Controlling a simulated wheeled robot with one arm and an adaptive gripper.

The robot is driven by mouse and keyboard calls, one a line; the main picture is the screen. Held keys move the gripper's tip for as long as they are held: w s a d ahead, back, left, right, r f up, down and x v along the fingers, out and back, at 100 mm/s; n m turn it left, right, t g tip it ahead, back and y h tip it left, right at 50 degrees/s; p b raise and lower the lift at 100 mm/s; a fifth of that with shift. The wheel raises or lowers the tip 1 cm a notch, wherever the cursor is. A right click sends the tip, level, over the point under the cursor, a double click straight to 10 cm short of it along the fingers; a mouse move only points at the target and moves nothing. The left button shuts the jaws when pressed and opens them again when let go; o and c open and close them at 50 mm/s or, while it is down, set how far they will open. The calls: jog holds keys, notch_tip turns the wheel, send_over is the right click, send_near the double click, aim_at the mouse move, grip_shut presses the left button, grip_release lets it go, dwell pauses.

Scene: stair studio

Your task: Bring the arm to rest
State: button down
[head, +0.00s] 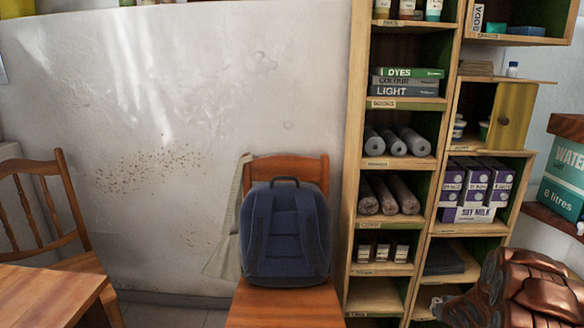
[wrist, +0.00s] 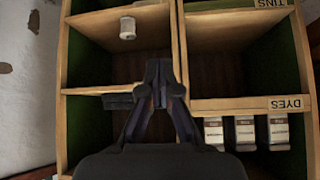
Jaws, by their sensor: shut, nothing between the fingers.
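My gripper (wrist: 158,72) is shut and empty in the wrist view. Its dark fingers point into the shelf unit (wrist: 230,104), in front of a compartment with a dark brown inside. I cannot tell how far the fingertips are from the shelf boards. In the head view my copper-brown arm fills the lower right corner, beside the shelves, and my gripper does not show there.
Around the gripper are small white-labelled jars (wrist: 245,132), a white tub (wrist: 127,28) and a dark flat item (wrist: 118,101). The head view shows a blue backpack (head: 285,235) on a chair, a wooden table (head: 40,295) at left, and a water box (head: 565,178) at right.

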jog(key=s+a+r+g+p, duration=0.2)
jog(key=s+a+r+p, duration=0.25)
jog(key=r, duration=0.55)
jog(key=s+a+r+g+h+p, duration=0.1)
jog(key=s+a+r+p, duration=0.2)
jog(key=s+r, duration=0.5)
jog(key=s+a+r+g+p, duration=0.2)
jog(key=s+a+r+p, duration=0.2)
jog(key=r, duration=0.8)
jog(key=s+a+r+g+p, duration=0.1)
jog(key=s+a+r+p, duration=0.2)
jog(key=s, duration=0.7)
jog(key=s+a+r+n+g+y+p, duration=0.1)
jog(key=s+a+r+p, duration=0.3)
jog(key=s+a+r, duration=0.4)
jog(key=s+a+r+n+g+y+p, duration=0.1)
jog(key=s+a+r+g+p, duration=0.2)
jog(key=s, duration=1.1)
jog(key=a+r+p, duration=0.1)
jog(key=a+r, duration=0.2)
jog(key=r, duration=0.1)
jog(key=shift+r, duration=0.25)
